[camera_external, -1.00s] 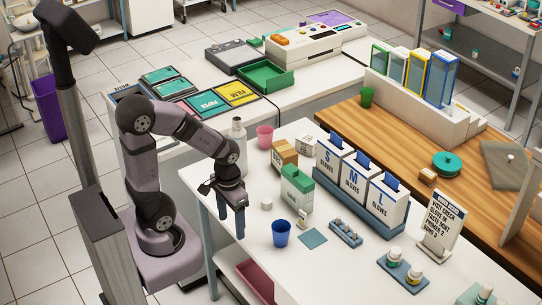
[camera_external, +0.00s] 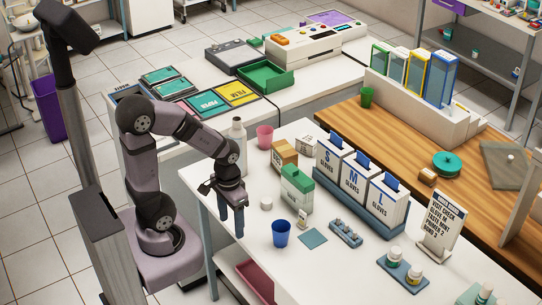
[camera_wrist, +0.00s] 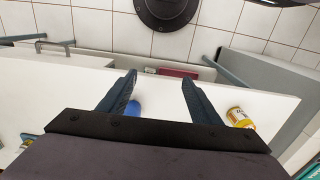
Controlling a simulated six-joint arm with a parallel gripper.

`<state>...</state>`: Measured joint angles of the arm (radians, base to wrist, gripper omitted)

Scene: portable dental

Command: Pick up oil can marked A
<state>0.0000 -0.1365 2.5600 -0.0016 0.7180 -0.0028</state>
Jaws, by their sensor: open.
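I cannot read a letter A on any can, so I cannot tell which thing is oil can A. A pale grey bottle (camera_external: 238,132) with a narrow neck stands at the table's back edge, partly hidden by my arm. A bottle with a yellow label (camera_wrist: 240,118) shows right of my fingers in the wrist view; I cannot match it surely to the outside view. A white container with a green top (camera_external: 297,190) stands right of my gripper. My gripper (camera_external: 231,233) points down near the white table's left edge, its two fingers (camera_wrist: 160,78) apart and empty.
A blue cup (camera_external: 281,234) stands close right of my gripper. Glove boxes (camera_external: 355,177) stand farther right, with a cardboard box (camera_external: 284,157) and pink cup (camera_external: 265,137) behind. A small white round item (camera_external: 266,203) lies nearby.

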